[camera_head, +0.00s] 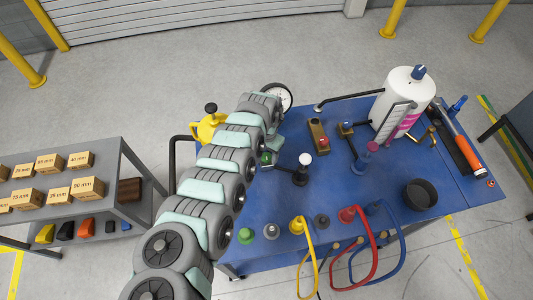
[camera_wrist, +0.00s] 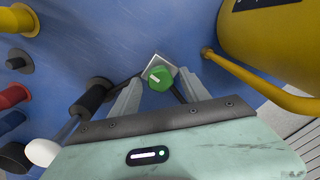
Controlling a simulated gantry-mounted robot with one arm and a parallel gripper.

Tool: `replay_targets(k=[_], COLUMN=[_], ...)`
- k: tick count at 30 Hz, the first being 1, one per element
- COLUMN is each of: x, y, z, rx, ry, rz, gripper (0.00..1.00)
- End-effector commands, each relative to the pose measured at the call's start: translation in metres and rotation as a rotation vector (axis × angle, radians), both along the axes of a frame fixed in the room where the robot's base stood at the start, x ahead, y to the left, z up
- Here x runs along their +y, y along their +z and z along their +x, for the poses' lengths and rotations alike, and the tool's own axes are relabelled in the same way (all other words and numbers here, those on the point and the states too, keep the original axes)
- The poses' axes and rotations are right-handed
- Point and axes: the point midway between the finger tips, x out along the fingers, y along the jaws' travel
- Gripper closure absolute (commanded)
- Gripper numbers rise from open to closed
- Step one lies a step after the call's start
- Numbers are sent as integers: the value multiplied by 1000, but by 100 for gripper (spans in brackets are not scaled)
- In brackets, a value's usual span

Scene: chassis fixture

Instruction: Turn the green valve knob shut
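The green valve knob (camera_wrist: 159,78) has a hexagonal outline and a pale mark on its top. It sits on a square grey metal base (camera_wrist: 155,63) on the blue table. My gripper (camera_wrist: 158,84) is open, with one grey finger on each side of the knob. In the wrist view small gaps seem to show between the fingers and the knob; contact is hard to judge. In the head view a bit of the green knob (camera_head: 266,158) shows beside my arm's end, and my fingers are mostly hidden there.
A black lever with a white ball (camera_head: 305,159) stands close to the right of the knob. A yellow body (camera_head: 207,128) and a round gauge (camera_head: 277,97) are near my arm. Plugs with coloured hoses (camera_head: 347,214) line the front edge. A white tank (camera_head: 404,90) stands at right.

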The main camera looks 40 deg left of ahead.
Motion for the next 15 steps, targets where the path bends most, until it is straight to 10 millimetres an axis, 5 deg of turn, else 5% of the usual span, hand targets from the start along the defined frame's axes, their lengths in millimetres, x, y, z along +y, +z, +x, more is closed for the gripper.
replay_targets(k=[15], x=[0], y=[0], z=[0], rx=[0], ry=[1], rz=[0], gripper=[90])
